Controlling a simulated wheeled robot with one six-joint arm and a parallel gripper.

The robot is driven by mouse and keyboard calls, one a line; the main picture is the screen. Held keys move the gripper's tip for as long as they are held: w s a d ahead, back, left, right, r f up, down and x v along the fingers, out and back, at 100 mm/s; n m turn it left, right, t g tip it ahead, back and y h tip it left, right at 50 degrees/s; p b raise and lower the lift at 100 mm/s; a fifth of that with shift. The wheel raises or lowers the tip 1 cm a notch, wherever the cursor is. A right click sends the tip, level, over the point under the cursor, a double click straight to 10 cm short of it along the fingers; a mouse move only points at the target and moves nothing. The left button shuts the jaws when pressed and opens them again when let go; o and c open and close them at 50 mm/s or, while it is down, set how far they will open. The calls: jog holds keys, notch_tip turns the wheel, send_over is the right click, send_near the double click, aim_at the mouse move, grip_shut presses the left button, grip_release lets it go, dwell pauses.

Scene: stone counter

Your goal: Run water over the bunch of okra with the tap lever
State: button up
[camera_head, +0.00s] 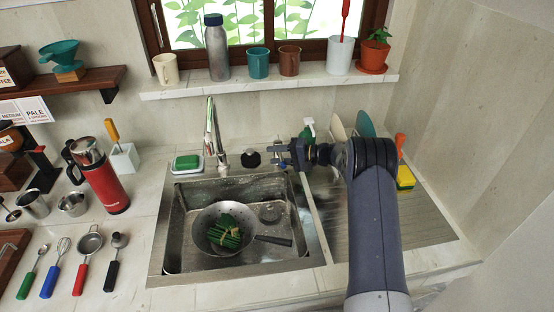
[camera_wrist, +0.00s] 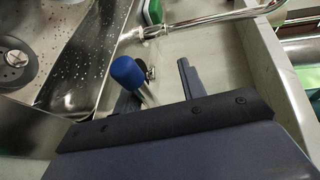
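The bunch of green okra (camera_head: 226,231), tied with a pale band, lies in a metal strainer pan (camera_head: 211,215) in the sink (camera_head: 179,250). The chrome tap (camera_head: 210,128) stands behind the basin; no water stream shows. It also appears in the wrist view (camera_wrist: 205,23). My gripper (camera_head: 287,151) is behind the basin, right of the tap. In the wrist view my gripper (camera_wrist: 160,85) is open, fingers apart. A blue knob (camera_wrist: 126,72), apparently the tap lever's end, shows beside the left finger and partly overlaps it. I cannot tell whether they touch.
A green sponge (camera_head: 187,162) in its dish is left of the tap. A black round item (camera_head: 251,159) stands between tap and gripper. A red flask (camera_head: 103,184) is at the left. The ribbed drainboard (camera_head: 423,220) is mostly clear.

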jog(key=o, duration=1)
jog(key=r, duration=0.5)
jog(key=w+r+b, duration=0.1)
jog(key=r, duration=0.1)
jog(key=shift+a+r, duration=0.1)
jog(key=shift+r, duration=0.15)
jog(key=shift+o, duration=0.2)
jog(key=shift+w+r, duration=0.1)
jog(key=shift+r, duration=0.5)
jog(key=f, duration=0.1)
jog(key=s+f, duration=0.1)
jog(key=f, duration=0.1)
jog(key=shift+s+d+f+m, duration=0.15)
jog(key=shift+d+f+m, duration=0.05)
jog(key=shift+m, duration=0.1)
jog(key=shift+p+v, duration=1.7)
jog(key=shift+v, duration=0.5)
jog(key=shift+s+d+r+p, duration=0.1)
jog(key=shift+s+d+p, duration=0.2)
jog(key=shift+s+d, duration=0.35)
jog(key=c, duration=1)
jog(key=shift+f+p+v, duration=0.2)
jog(key=shift+p+v, duration=0.5)
jog(key=shift+v, duration=0.85)
jog(key=shift+f+p+v, duration=0.2)
jog(key=shift+p+v, duration=0.5)
jog(key=shift+v, duration=0.8)
jog(key=shift+c, duration=0.2)
jog(key=shift+d, duration=0.1)
